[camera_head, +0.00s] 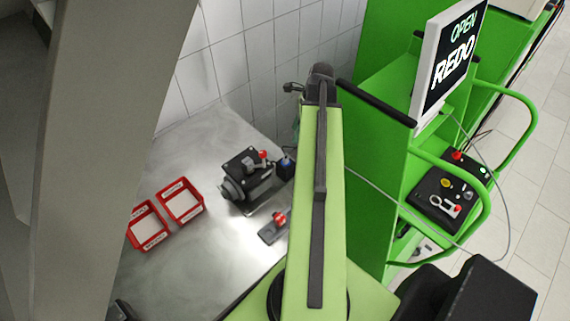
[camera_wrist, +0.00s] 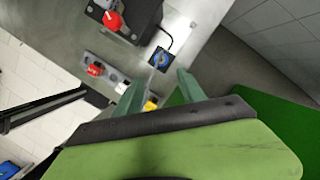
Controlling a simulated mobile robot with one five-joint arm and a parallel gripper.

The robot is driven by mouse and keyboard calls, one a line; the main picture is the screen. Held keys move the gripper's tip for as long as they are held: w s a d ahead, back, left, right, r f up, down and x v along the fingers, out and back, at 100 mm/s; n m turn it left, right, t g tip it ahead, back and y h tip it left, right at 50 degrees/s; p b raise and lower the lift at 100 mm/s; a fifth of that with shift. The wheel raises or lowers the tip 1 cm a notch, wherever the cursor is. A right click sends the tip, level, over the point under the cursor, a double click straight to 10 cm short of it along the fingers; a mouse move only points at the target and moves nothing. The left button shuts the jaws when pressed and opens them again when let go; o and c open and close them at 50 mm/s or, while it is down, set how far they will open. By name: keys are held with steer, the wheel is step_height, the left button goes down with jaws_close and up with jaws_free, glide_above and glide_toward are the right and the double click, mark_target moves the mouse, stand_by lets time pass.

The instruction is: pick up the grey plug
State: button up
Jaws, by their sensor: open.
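In the wrist view my gripper (camera_wrist: 157,79) shows as two green fingers standing apart with a gap between them. Nothing is held in the gap. A small black block with a blue round part (camera_wrist: 160,58) lies just beyond the fingertips, with a dark cable leading from it. I cannot make out a plainly grey plug in either view. In the head view the black pump unit (camera_head: 245,178) with a red knob stands on the metal table (camera_head: 195,260), and my green arm covers the area to its right.
Two red bins (camera_head: 148,226) (camera_head: 182,201) lie left of the pump. A red-knobbed valve piece (camera_head: 279,218) lies in front of it; it shows in the wrist view too (camera_wrist: 95,69). A green cabinet with a screen (camera_head: 450,55) and control box (camera_head: 443,196) stands right.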

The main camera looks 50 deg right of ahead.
mark_target(286, 157)
steer(key=b+x, duration=0.4)
steer(key=x, duration=0.1)
steer(key=b+x, duration=0.9)
steer(key=x, duration=0.1)
steer(key=shift+s+d+f+b, duration=0.2)
steer(key=shift+s+f+b, duration=0.05)
steer(key=shift+f+b, duration=0.2)
steer(key=shift+r, duration=0.2)
jaws_close()
